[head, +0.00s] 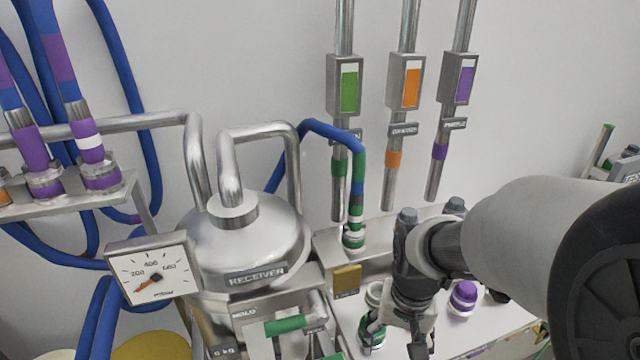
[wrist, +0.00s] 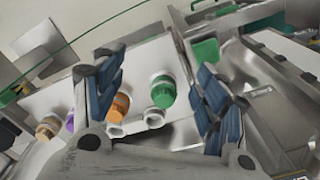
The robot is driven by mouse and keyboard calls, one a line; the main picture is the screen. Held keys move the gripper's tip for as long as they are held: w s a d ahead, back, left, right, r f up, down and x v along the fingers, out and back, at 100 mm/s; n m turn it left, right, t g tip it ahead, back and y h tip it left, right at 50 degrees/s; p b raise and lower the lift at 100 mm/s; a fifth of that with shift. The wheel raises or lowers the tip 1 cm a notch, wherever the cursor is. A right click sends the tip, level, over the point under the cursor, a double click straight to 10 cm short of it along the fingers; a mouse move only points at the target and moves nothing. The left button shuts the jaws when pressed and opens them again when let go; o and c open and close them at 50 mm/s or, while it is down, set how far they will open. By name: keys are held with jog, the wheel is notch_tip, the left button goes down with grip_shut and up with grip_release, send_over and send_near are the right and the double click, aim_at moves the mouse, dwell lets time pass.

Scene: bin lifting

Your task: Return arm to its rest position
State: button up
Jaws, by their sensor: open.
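My gripper (head: 396,342) hangs low over the white work surface at the lower right of the head view, at the end of my grey and white arm. In the wrist view its two blue-padded fingers (wrist: 160,84) are spread wide with nothing held between them. A green cap (wrist: 163,93) shows in the gap between the fingers, apart from both pads. In the head view a green-ringed fitting (head: 372,338) stands just left of the gripper, partly hidden by it. A purple cap (head: 463,296) stands to its right.
The steel receiver vessel (head: 245,240) and its pressure gauge (head: 153,277) stand to the left. Green, orange and purple-marked pipes (head: 340,185) hang behind the gripper. A green-marked blue hose (head: 357,190) ends in a fitting nearby. An orange cap (wrist: 119,105) sits beside the green one.

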jog(key=s+r+n+t+b, duration=0.1)
jog(key=s+r+n+t, duration=0.2)
jog(key=s+r, duration=0.8)
jog(key=s+t, duration=0.1)
jog(key=s, duration=0.1)
jog(key=shift+s+r, duration=0.2)
jog(key=shift+s, duration=0.1)
jog(key=shift+d, duration=0.15)
